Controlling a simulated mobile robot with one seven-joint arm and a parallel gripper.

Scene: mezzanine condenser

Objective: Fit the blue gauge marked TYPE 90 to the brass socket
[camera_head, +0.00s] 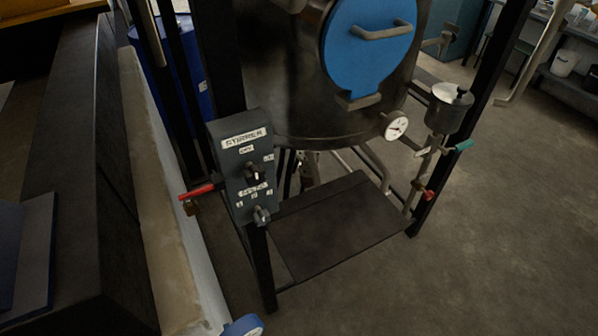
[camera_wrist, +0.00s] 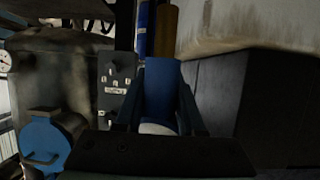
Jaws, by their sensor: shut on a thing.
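The blue gauge (camera_wrist: 165,82) is between the two fingers of my gripper (camera_wrist: 162,95) in the wrist view, and my gripper is shut on it. A whitish part of the gauge shows at its near end. In the head view, a blue gauge with a pale face (camera_head: 243,326) is cut off by the bottom edge, and my fingers do not show there. The marking TYPE 90 cannot be read. I cannot make out the brass socket in either view.
A dark vessel (camera_head: 285,95) with a blue door (camera_head: 365,45) stands in a black frame. A grey control box (camera_head: 243,165), a red lever (camera_head: 198,190), a white dial (camera_head: 396,125) and a steel cup (camera_head: 447,108) stick out. Open floor (camera_head: 480,240) lies right.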

